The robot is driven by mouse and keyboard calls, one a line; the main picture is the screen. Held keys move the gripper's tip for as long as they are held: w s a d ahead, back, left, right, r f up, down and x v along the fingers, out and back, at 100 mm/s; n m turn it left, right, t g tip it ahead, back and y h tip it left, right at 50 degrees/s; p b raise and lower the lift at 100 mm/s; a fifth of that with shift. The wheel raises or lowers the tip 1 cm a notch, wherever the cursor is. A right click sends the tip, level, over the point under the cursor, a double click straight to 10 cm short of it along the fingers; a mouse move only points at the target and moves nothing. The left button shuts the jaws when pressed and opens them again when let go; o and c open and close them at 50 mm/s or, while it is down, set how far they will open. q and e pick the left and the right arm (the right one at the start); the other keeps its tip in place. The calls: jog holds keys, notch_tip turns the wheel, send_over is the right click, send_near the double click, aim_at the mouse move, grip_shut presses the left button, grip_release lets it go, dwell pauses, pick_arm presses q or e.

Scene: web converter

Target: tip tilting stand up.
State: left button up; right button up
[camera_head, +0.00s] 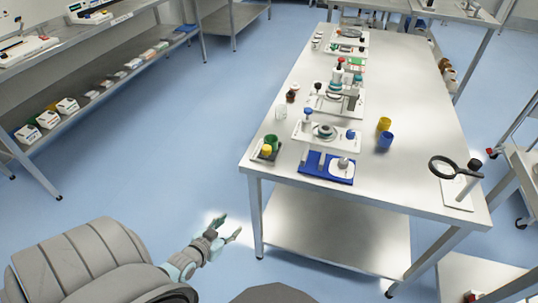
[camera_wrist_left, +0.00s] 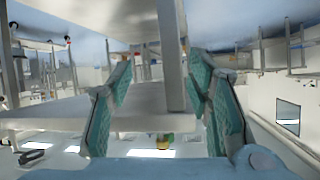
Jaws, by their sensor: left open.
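A steel table (camera_head: 408,185) stands right of centre in the head view. On its near left part are a white stand with a round grey part (camera_head: 324,131) and a blue-based item with a white top (camera_head: 328,166). A similar white stand (camera_head: 340,97) is behind them. I cannot tell which of these is the tilting stand, or whether it is tilted. My left gripper (camera_head: 231,228) is open and empty, left of the table's near left leg, apart from everything on the table. Its open fingers (camera_wrist_left: 160,72) fill the middle of the left wrist view. My right gripper is not in view.
A small tray (camera_head: 258,158) with green and yellow items sits at the table's near left corner. Yellow (camera_head: 384,124) and blue (camera_head: 385,140) cups stand mid-table. A magnifier stand (camera_head: 457,192) is at the right edge. Blue floor (camera_head: 150,160) is clear left of the table.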

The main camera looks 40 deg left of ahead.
pick_arm(q)
jog(key=w+r+t+b, duration=0.1)
jog(key=w+r+t, duration=0.2)
jog(key=r, duration=0.5)
jog(key=w+r+t, duration=0.3)
jog(key=w+r, duration=0.1)
jog(key=r, duration=0.5)
jog(key=b, duration=0.3)
send_near(264, 152)
jog(key=w, duration=0.2)
jog(key=shift+h, duration=0.3)
jog(key=w+b, duration=0.1)
jog(key=w, duration=0.1)
jog(key=w+b, duration=0.2)
jog(key=w+a+b, duration=0.1)
jog(key=w, duration=0.2)
jog(key=shift+f, duration=0.15)
jog(key=shift+w+a+b, duration=0.1)
jog(key=shift+w+b, duration=0.35)
jog(key=shift+w, duration=0.1)
jog(key=shift+r, duration=0.3)
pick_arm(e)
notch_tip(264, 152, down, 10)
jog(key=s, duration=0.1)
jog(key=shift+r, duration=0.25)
pick_arm(q)
grip_shut()
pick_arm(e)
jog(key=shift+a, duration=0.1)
